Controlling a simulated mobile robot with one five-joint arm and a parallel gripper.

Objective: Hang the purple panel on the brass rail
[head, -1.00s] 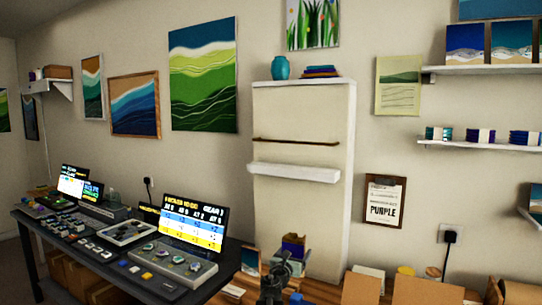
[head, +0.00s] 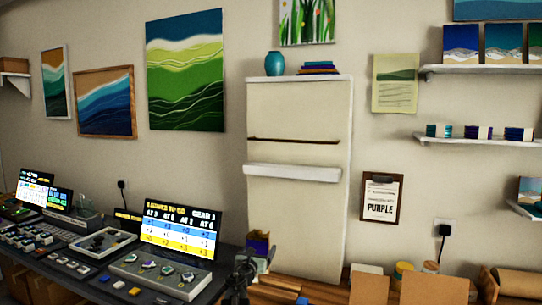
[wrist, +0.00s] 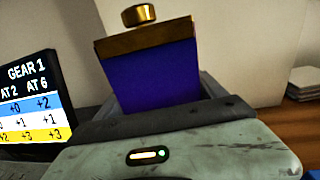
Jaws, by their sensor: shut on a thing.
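The purple panel (wrist: 152,78) stands upright in the wrist view, with a brass strip along its top edge and a brass knob above it. My gripper (wrist: 158,112) is shut on its lower part, which the gripper body hides. In the head view, the panel (head: 260,243) shows small at the bottom, just above my dark gripper (head: 243,268). The brass rail (head: 293,141) runs across the upper half of a tall cream board on the wall. The panel is well below the rail and apart from it.
A white ledge (head: 292,172) juts out below the rail. A blue vase (head: 275,64) and stacked books top the board. A desk with a lit screen (head: 180,232) stands at left. Boxes (head: 368,287) line the lower right. The board's front is clear between rail and ledge.

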